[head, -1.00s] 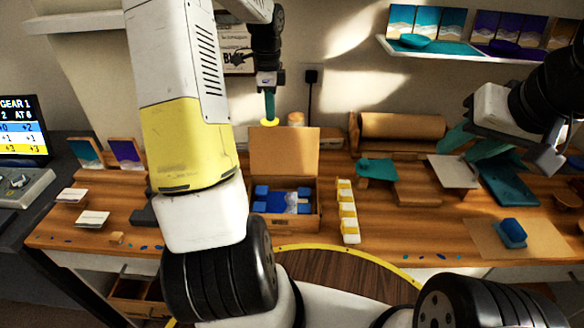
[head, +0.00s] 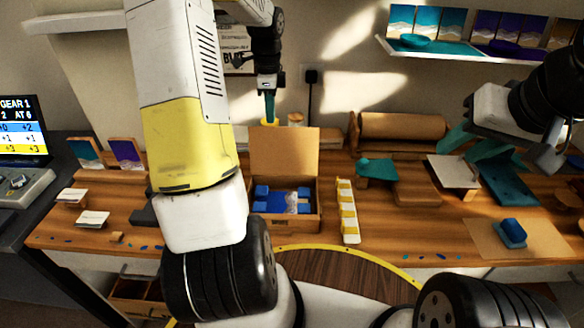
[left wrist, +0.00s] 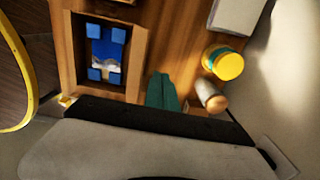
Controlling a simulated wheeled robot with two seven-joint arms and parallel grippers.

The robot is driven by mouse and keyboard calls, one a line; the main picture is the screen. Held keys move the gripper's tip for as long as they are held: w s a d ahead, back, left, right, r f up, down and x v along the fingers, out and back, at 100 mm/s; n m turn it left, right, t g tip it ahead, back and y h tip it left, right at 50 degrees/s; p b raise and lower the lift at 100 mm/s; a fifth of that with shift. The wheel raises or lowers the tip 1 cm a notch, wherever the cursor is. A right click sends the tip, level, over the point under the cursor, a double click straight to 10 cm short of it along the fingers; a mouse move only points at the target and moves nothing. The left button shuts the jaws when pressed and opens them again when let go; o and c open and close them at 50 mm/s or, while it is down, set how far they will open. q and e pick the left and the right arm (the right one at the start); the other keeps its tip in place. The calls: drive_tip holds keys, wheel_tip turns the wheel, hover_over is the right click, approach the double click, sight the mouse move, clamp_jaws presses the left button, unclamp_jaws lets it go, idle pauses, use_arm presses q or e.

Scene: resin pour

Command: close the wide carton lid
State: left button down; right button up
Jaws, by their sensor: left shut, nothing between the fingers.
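The wide carton (head: 285,224) is an open brown box on the bench, with blue blocks and a pale item inside. Its lid (head: 284,150) stands upright at the back edge. The carton (left wrist: 67,60) also shows from above in the left wrist view. My left gripper (head: 270,118) points down just behind and above the lid's top edge, with its teal fingers shut and empty. Its fingers (left wrist: 163,92) are together in the left wrist view, apart from the box walls. My right gripper (head: 474,143) is at the right, its teal fingers spread apart over the bench.
A yellow-topped jar (left wrist: 225,64) and a cork-topped jar (left wrist: 210,97) stand close to the left gripper. A white-and-yellow strip (head: 347,211) lies right of the carton. A brown roll (head: 402,126) sits at the back. A blue block (head: 512,232) lies at the right.

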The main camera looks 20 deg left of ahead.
sight(271, 131)
use_arm(q)
drive_tip(key=shift+f, duration=2.95)
drive_tip(key=shift+s, duration=0.1)
drive_tip(key=s+d, duration=0.2)
drive_tip(key=s, duration=0.6)
drive_tip(key=shift+s+d, duration=0.15)
drive_tip(key=shift+s, duration=0.2)
wheel_tip(271, 131, up, 9)
